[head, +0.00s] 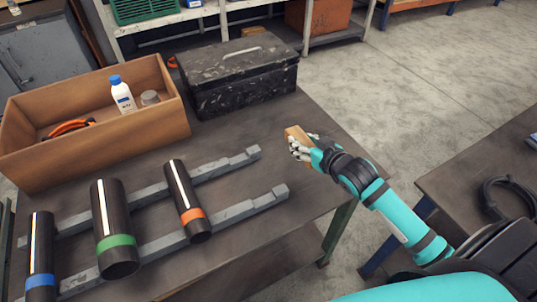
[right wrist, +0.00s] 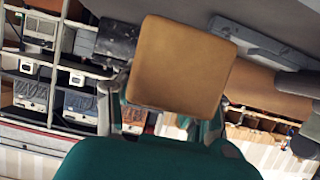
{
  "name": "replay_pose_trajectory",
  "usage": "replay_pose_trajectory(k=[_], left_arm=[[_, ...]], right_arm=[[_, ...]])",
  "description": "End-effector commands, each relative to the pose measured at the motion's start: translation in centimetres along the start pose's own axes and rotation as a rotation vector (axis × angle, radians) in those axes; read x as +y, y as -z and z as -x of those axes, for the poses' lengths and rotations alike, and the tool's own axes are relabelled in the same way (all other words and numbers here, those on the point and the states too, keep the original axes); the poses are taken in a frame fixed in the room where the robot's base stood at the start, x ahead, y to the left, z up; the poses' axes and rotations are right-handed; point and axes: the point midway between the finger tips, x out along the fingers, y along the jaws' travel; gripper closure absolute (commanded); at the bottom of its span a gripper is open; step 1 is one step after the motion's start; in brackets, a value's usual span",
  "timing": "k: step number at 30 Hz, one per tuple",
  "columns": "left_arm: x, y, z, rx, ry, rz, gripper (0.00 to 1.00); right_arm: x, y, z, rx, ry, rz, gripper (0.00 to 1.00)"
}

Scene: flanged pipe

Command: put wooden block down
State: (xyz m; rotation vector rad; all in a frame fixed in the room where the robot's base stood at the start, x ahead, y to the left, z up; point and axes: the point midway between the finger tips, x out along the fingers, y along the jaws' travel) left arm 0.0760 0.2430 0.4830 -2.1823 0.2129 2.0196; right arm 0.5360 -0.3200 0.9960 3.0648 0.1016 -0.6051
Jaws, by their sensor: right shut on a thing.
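A light brown wooden block (head: 296,133) is held in my right gripper (head: 303,147), near the right edge of the dark table (head: 260,120). The gripper is shut on it. In the right wrist view the block (right wrist: 180,65) fills the upper middle and hides most of the fingers. I cannot tell whether the block touches the table top. My left gripper does not show in either view.
Several dark pipes with coloured bands, among them a green-banded one (head: 113,225), lie across two grey rails (head: 245,207). An open wooden box (head: 95,155) and a black toolbox (head: 240,75) stand at the back. Bare table lies between rails and block.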

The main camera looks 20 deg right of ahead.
Motion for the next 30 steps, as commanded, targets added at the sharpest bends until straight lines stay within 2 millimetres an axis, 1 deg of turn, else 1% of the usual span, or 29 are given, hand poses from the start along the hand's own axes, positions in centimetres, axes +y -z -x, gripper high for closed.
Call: replay_pose_trajectory(k=[6, 12, 18, 22, 30], left_arm=[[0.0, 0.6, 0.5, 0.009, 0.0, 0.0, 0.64], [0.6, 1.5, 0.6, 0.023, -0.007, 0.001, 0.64], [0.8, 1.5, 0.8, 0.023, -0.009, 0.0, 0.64], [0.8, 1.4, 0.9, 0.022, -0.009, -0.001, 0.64], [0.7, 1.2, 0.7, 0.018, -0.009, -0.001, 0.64]], right_arm=[[-0.1, -3.6, -1.4, -0.005, 0.0, -0.003, 0.93], [-0.1, -5.5, -2.2, -0.003, 0.0, 0.0, 0.93], [-0.1, -8.2, -3.3, -0.003, 0.0, -0.002, 0.93], [-0.1, -9.0, -3.6, -0.001, 0.001, 0.0, 0.93], [-0.1, -9.1, -3.7, -0.001, 0.001, 0.001, 0.93]])
